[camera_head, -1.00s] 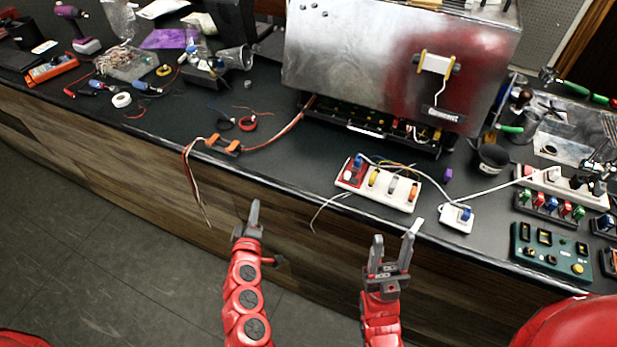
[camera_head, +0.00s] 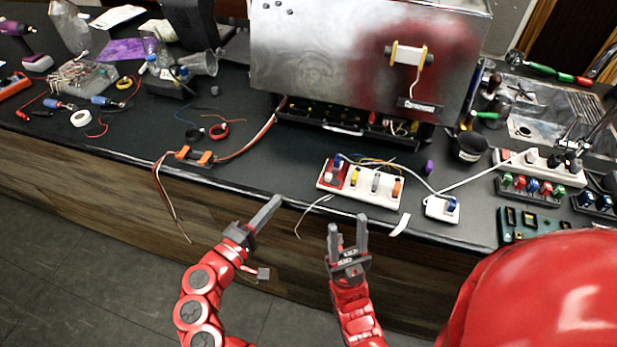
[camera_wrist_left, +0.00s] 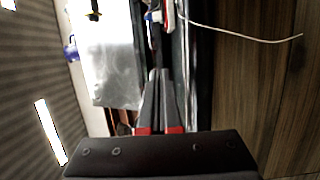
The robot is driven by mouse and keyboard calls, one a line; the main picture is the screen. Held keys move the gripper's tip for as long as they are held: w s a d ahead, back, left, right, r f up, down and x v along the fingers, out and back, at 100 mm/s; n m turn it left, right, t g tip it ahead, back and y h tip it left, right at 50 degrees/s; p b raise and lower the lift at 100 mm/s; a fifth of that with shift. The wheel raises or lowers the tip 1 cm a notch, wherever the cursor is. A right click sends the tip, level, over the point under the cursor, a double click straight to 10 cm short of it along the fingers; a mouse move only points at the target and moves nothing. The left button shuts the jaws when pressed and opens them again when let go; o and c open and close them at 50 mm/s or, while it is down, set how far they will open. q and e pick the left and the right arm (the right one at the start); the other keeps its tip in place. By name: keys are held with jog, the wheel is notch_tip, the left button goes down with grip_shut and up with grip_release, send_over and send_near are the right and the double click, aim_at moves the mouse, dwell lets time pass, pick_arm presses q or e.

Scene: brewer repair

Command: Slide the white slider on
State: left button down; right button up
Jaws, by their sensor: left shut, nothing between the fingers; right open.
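My right gripper (camera_head: 348,228) is open and empty, in front of the edge below the strip.
A metal brewer (camera_head: 320,60) stands behind the strip. An orange clamp (camera_head: 194,156) with wires sits left. Bare counter lies between clamp and strip.

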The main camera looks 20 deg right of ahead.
aim_at(313, 190)
pick_arm(q)
jog(key=shift+d+r, duration=0.1)
dwell(0.3)
jog(key=p+x, duration=0.3)
jog(key=x, duration=0.7)
jog(key=shift+d+r, duration=0.1)
jog(key=shift+d, duration=0.15)
jog(key=shift+s+d+p, duration=0.8)
jog(key=shift+s+d, duration=0.1)
jog(key=shift+d, duration=0.05)
jog(key=shift+s+d, duration=0.35)
jog(key=shift+d, duration=0.05)
